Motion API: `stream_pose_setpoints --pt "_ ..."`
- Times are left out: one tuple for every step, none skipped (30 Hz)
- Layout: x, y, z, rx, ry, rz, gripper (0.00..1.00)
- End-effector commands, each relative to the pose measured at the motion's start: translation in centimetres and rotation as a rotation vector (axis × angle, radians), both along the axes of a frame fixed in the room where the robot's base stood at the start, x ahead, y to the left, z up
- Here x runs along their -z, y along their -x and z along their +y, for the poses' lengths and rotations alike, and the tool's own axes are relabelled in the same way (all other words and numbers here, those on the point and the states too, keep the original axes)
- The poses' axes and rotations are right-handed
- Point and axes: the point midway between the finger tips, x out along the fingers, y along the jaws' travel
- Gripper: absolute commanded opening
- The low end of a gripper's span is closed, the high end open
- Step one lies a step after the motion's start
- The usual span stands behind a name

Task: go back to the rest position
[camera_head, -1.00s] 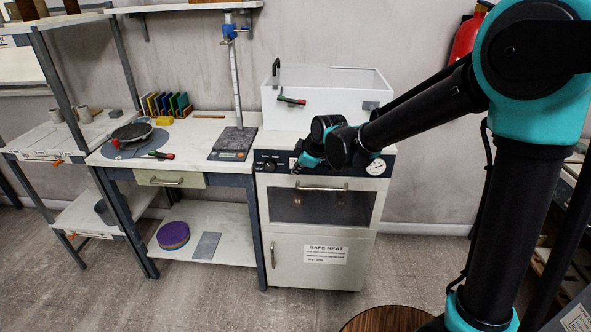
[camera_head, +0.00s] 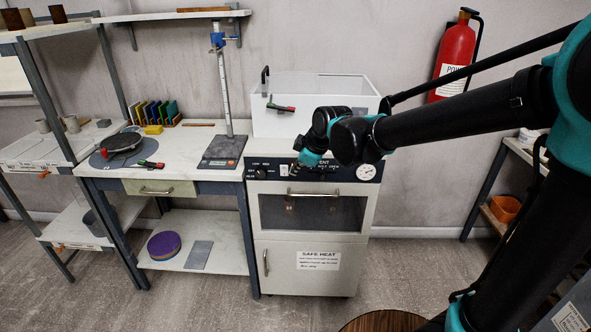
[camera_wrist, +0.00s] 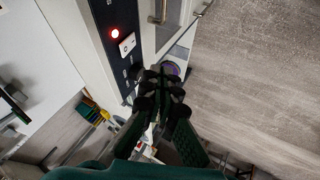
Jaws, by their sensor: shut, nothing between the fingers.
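My gripper (camera_head: 297,168) is in front of the control panel of the white oven cabinet (camera_head: 318,262) in the head view. It points down and to the left, close to the panel; whether it touches cannot be told. In the wrist view my gripper (camera_wrist: 163,76) has its fingers together with nothing between them. My black and teal arm reaches in from the right and hides part of the panel.
A workbench (camera_head: 184,145) with a scale stand (camera_head: 221,150) and a round dark pan (camera_head: 121,142) stands left of the oven. A red fire extinguisher (camera_head: 456,60) hangs at right.

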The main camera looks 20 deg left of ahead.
Motion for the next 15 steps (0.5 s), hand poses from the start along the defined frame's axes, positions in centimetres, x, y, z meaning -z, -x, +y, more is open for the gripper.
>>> stream_pose_setpoints --pt "0.0 0.0 -0.1 0.002 0.0 0.001 0.0" --pt "0.1 0.0 -0.2 0.006 -0.001 0.002 0.0" --pt "0.2 -0.1 -0.7 0.02 -0.002 0.006 0.0" --pt "0.3 -0.2 -1.3 0.038 -0.003 0.012 0.0" --pt "0.5 -0.3 -2.2 0.062 -0.005 0.021 0.0" --pt "0.9 -0.5 -3.7 0.107 -0.009 0.037 0.0" --pt "1.2 -0.6 -5.1 0.148 -0.012 0.051 0.0" --pt "1.6 -0.7 -6.6 0.196 -0.017 0.067 0.0" --pt "2.2 -0.8 -9.0 0.272 -0.026 0.092 0.0" --pt "2.7 -0.7 -11.0 0.333 -0.032 0.111 0.0" --pt "3.3 -0.6 -13.0 0.398 -0.04 0.131 0.0" --pt "4.0 -0.2 -15.6 0.486 -0.051 0.158 0.0" --pt "4.6 0.1 -17.5 0.553 -0.061 0.178 0.0" --pt "5.2 0.6 -19.4 0.619 -0.071 0.198 0.0" --pt "5.9 1.3 -21.8 0.708 -0.085 0.222 0.0"
